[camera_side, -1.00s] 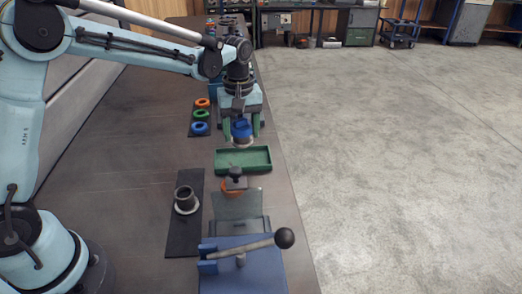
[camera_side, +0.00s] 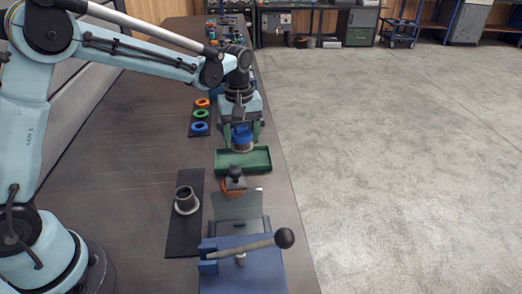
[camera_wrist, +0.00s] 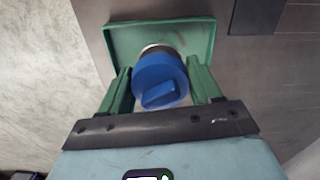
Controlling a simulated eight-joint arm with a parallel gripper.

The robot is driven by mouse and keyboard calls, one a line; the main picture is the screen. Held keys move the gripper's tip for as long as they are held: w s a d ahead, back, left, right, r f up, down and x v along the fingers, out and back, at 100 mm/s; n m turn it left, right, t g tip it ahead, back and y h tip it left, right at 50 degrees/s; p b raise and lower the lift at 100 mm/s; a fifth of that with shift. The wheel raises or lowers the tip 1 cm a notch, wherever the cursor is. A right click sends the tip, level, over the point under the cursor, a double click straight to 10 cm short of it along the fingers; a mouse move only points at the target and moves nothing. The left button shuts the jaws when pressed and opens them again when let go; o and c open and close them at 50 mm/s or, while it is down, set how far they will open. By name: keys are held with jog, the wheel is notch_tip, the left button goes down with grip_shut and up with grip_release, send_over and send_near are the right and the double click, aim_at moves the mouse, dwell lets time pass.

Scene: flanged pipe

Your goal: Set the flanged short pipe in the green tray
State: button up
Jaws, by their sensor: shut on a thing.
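My gripper (camera_side: 243,136) is shut on a short metal piece with a blue cap (camera_side: 242,133). Its pale flanged lower end shows under the cap in the side view. In the wrist view the blue cap (camera_wrist: 160,81) sits between the green fingers, with a metal rim beyond it. The green tray (camera_side: 258,168) is a shallow rectangle just below the held piece, which overlaps its far edge in the side view. The wrist view shows the tray (camera_wrist: 206,40) beyond the cap. I cannot tell whether the piece touches the tray.
A dark flanged pipe (camera_side: 186,196) stands on a black mat at left. Orange, green and blue rings (camera_side: 200,114) lie on another mat behind. A dark knob over an orange part (camera_side: 235,180) and a blue lever fixture (camera_side: 245,262) stand in front of the tray.

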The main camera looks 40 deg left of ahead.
aim_at(241, 126)
jog(key=shift+f, duration=2)
dwell(0.4)
jog(key=o, duration=1.4)
jog(key=shift+c, duration=0.2)
jog(key=shift+r, duration=3.5)
jog(key=shift+r, duration=0.1)
